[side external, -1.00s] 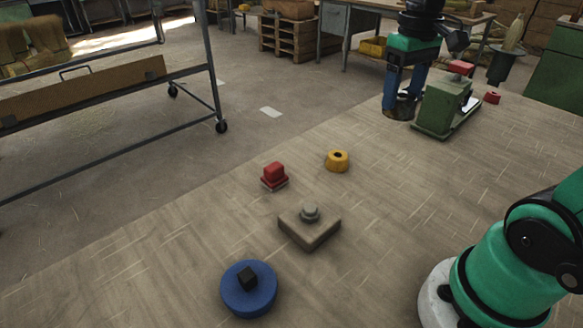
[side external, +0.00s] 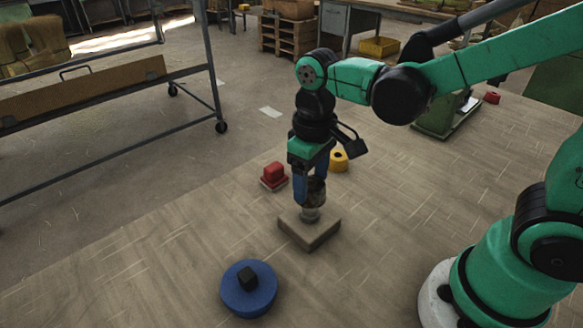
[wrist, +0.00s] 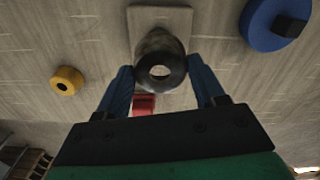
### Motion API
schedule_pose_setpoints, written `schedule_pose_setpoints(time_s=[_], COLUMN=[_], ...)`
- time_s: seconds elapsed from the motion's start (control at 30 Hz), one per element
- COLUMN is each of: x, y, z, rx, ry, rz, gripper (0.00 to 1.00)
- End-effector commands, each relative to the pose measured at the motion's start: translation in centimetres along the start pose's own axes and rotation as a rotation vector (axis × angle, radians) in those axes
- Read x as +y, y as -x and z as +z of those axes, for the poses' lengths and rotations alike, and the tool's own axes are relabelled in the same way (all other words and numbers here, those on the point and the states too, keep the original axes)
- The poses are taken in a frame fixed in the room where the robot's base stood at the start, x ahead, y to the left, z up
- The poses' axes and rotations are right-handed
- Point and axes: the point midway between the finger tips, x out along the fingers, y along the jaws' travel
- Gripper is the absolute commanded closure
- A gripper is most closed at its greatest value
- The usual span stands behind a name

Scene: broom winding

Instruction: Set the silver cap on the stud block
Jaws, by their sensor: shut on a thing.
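The stud block is a tan square slab (side external: 300,236) with a short grey stud, low centre in the side view; its pale slab (wrist: 138,14) also shows at the top of the wrist view. My gripper (side external: 312,198) points straight down over it. Its blue fingers are shut on the silver cap (wrist: 160,56), a dark, shiny metal ring with a round hole. The cap is upright and above the stud. In the side view the fingers mostly hide the cap, and I cannot tell whether it touches the stud.
A red block (side external: 273,174) on a base and a yellow ring (side external: 337,164) stand just behind. A blue disc (side external: 248,292) with a black cube lies in front. A green stand (side external: 440,124) is at the back right.

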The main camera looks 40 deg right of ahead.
Motion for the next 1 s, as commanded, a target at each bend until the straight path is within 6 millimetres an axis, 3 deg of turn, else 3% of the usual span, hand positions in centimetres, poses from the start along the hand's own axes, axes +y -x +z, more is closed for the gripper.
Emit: schedule_pose_setpoints(time_s=[0.4,1.0], x=[0.1,0.1], y=[-3.5,-3.7], z=[0.0,0.1], rx=[0.000,0.000], ry=[-0.001,-0.001], rz=[0.000,0.000], gripper=[0.87,0.87])
